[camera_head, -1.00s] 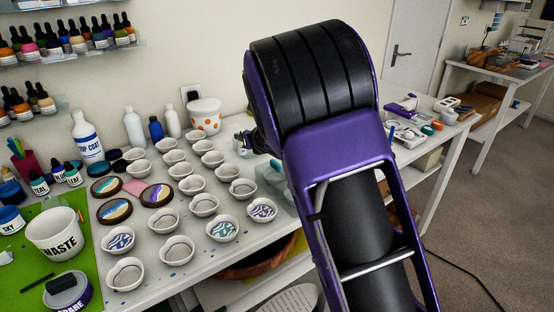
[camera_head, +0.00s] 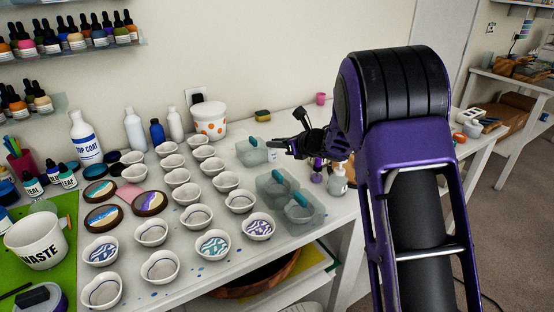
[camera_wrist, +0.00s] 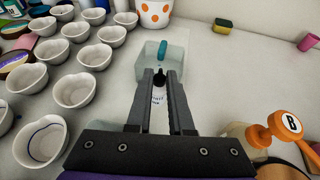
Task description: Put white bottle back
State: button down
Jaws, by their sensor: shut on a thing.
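My gripper (camera_head: 272,143) is above the back part of the white worktable, by a clear tub with a teal piece. In the wrist view, my gripper (camera_wrist: 161,77) is shut on a small bottle (camera_wrist: 158,97) with a black cap and a pale, lettered label. I take it to be the white bottle; its lower part is hidden between the fingers. A wall shelf (camera_head: 75,48) at the upper left carries rows of dropper bottles, and a lower shelf (camera_head: 50,108) carries several more.
Rows of white cups (camera_head: 197,216) fill the table's middle. A top coat bottle (camera_head: 85,140), a spotted tub (camera_head: 210,122) and a waste cup (camera_head: 37,245) stand around them. Clear tubs (camera_head: 305,218) and a pump bottle (camera_head: 338,181) are near the right edge. A sponge (camera_head: 263,116) lies at the back.

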aim_at(275, 154)
jog(key=shift+f, duration=2.05)
jog(key=shift+f+b, duration=0.2)
jog(key=shift+b, duration=0.25)
jog(key=c, duration=0.8)
grip_release()
jog(key=shift+r, duration=0.1)
jog(key=shift+r, duration=0.15)
jog(key=shift+s+d+r+p, duration=0.1)
jog(key=shift+d+p, duration=0.1)
jog(key=shift+p, duration=0.1)
jog(key=v, duration=1.1)
jog(key=shift+s+d, duration=0.15)
jog(key=shift+s, duration=0.05)
